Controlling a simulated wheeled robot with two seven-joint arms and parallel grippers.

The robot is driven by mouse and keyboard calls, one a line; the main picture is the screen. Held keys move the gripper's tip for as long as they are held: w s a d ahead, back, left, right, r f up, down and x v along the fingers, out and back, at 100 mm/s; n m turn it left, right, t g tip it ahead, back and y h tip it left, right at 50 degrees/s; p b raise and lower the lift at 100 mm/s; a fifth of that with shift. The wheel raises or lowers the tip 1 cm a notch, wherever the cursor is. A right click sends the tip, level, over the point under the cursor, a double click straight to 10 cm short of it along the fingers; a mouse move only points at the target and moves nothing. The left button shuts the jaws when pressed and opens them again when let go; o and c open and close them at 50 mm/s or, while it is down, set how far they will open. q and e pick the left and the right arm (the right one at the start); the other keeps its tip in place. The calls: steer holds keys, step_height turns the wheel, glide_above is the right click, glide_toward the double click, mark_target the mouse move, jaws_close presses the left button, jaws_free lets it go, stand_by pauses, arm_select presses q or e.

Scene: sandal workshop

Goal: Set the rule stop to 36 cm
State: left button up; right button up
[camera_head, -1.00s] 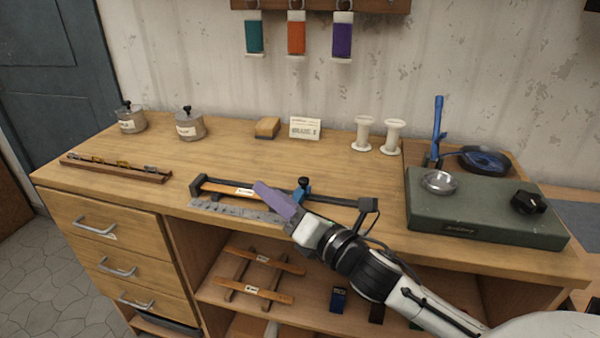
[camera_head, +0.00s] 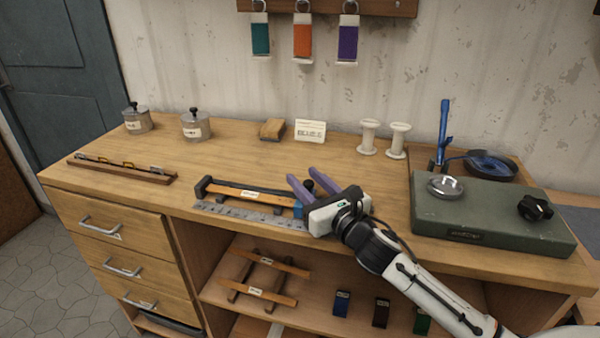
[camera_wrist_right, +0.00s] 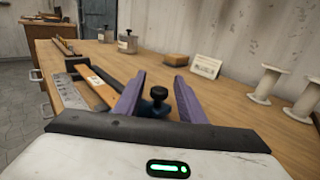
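The rule (camera_head: 255,214) is a grey metal scale lying along the front of the bench, with a wooden bar (camera_head: 240,195) beside it. It also shows in the wrist view (camera_wrist_right: 66,90). The blue stop (camera_head: 298,211) with its black knob (camera_head: 308,185) sits toward the right part of the rule. My right gripper (camera_head: 303,177) is open, with its purple fingers on either side of the knob. In the wrist view the knob (camera_wrist_right: 158,93) shows between the fingers, with no clear contact. The gripper hides the rule's right end. The scale marks are too small to read. My left gripper is not in view.
A green box (camera_head: 490,220) with a metal dish (camera_head: 445,187) stands to the right. Two white spools (camera_head: 398,141), a card (camera_head: 310,131) and lidded jars (camera_head: 196,127) stand behind. A slatted rack (camera_head: 265,275) lies on the shelf below.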

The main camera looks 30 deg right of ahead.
steer(key=shift+w, duration=1.55)
steer(key=shift+d, duration=0.1)
jaws_close()
